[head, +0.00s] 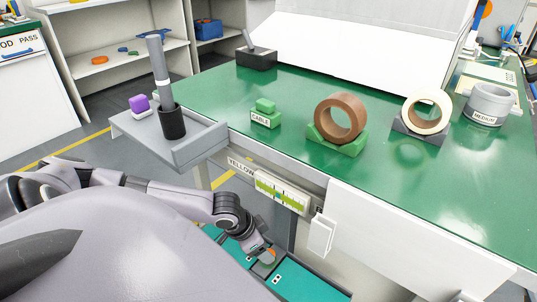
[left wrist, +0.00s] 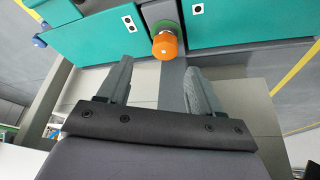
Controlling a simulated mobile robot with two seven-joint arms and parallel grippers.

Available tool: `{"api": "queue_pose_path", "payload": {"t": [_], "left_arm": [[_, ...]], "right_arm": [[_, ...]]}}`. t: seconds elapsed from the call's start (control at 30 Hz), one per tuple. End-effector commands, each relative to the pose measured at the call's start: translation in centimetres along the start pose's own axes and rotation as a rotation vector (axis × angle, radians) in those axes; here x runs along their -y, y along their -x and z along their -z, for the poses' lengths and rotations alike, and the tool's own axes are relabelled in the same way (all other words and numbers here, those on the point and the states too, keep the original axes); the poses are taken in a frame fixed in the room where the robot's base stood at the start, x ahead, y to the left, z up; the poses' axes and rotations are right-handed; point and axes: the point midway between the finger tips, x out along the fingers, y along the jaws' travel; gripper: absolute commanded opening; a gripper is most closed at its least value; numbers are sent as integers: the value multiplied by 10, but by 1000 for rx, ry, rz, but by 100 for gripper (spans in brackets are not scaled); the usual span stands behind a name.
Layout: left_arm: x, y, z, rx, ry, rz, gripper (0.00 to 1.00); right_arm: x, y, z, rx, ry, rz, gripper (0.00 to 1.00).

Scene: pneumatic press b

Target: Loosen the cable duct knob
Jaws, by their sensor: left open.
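An orange knob (left wrist: 165,45) with a green base stands out from a grey strip between two teal panels in the left wrist view. My left gripper (left wrist: 157,82) is open and empty. Its fingers point toward the knob, which lies just beyond the fingertips and between their lines, apart from both. My right gripper is not in view.
The green table (head: 390,190) edge overhangs close above my left arm. A yellow-green box (head: 282,192) and a white holder (head: 321,236) hang on its front. A grey side tray (head: 190,150) sticks out left. A blue knob (left wrist: 39,42) is at the left of the wrist view.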

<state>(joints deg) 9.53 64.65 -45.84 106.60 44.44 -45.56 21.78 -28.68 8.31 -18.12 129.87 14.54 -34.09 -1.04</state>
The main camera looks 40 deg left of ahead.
Motion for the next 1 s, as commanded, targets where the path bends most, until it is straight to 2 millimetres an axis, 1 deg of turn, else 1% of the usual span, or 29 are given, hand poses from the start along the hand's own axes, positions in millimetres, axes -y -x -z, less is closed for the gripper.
{"api": "queue_pose_path", "payload": {"t": [0.03,0.17,0.3,0.5,0.6,0.73,0.97,1.0], "left_arm": [[4,-4,-3,7,4,7,65],[6,-13,-4,12,9,10,65],[6,-34,-5,12,8,9,65],[6,-61,-5,11,7,9,65],[6,-68,-4,11,6,10,65],[6,-73,-4,11,6,9,65],[6,-73,-4,12,5,10,65],[6,-73,-4,12,5,10,62]], "right_arm": [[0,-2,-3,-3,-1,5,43],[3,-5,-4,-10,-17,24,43],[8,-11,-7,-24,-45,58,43],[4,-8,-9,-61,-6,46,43],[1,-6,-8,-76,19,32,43],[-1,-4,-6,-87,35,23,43],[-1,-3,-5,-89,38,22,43],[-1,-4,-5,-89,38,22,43]]}}
